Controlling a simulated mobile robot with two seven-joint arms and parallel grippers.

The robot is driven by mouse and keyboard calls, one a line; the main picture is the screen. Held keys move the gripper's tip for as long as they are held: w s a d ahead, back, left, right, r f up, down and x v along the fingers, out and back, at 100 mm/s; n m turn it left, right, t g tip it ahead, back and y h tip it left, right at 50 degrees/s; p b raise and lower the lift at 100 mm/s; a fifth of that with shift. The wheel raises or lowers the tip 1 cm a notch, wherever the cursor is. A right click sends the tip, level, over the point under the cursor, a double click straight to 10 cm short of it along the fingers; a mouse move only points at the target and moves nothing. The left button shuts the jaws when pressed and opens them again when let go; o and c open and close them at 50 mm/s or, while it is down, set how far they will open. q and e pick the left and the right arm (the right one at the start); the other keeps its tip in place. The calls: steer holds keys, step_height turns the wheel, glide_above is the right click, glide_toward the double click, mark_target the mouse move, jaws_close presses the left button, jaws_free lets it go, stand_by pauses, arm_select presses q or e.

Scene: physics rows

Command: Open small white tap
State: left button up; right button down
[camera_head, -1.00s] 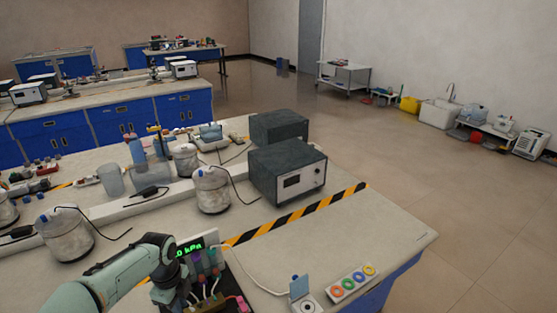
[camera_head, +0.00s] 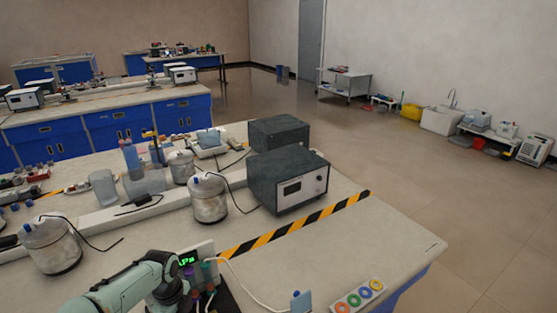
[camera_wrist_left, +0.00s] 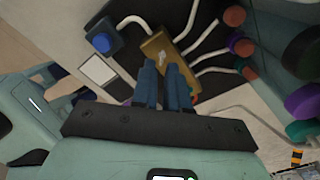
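A black board (camera_wrist_left: 122,15) carries a gold block (camera_wrist_left: 158,50), a blue knob (camera_wrist_left: 102,43), white tubes and several coloured knobs. My left gripper (camera_wrist_left: 162,68) is over this board, with its two blue fingers close together and only a narrow gap between them. The fingertips are just in front of the gold block; I cannot tell whether they touch anything. I cannot make out the small white tap for certain. In the head view my left arm covers much of the board beside the green kPa display (camera_head: 188,260). My right gripper is out of view.
A yellow-black striped tape (camera_head: 300,222) crosses the bench behind the board. Dark instrument boxes (camera_head: 290,186) and a grey-white vessel (camera_head: 208,200) stand beyond it. A tray of coloured rings (camera_head: 358,296) lies at right. The bench right of the board is mostly clear.

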arm_select(q)
steer(key=shift+w+f, duration=0.15)
steer(key=shift+f, duration=0.65)
steer(key=shift+f, duration=0.2)
steer(key=shift+r, duration=0.3)
stand_by(0.4)
jaws_close()
steer(key=shift+n, duration=1.9)
steer(key=shift+n, duration=1.8)
